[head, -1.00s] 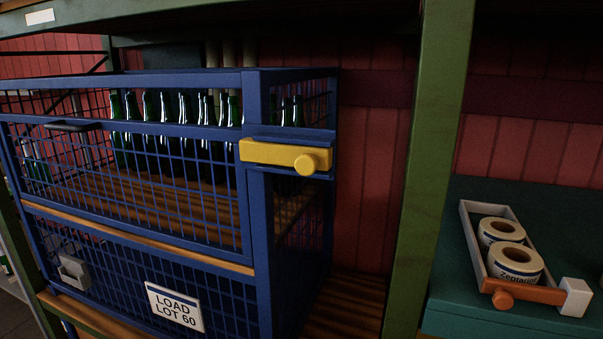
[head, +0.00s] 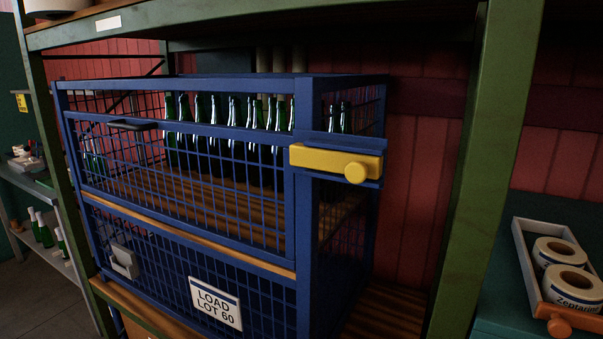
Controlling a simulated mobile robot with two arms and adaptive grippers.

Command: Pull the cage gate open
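The blue wire-mesh cage (head: 305,235) stands on a green-framed shelf in the middle of the head view. Its upper front gate (head: 190,130) looks shut, with a dark handle (head: 132,125) near its upper left. A yellow latch bar with a round knob (head: 335,160) sits in a blue bracket at the cage's front right corner. Green bottles (head: 235,135) stand upright on the wooden deck inside, behind the mesh. Neither of my grippers is in view.
A green post (head: 478,180) stands to the right of the cage. Beyond it, a tray (head: 525,265) with two label rolls (head: 568,285) rests on a teal surface. A "LOAD LOT 60" sign (head: 216,302) hangs on the lower mesh. Bottles (head: 42,230) stand on a shelf at far left.

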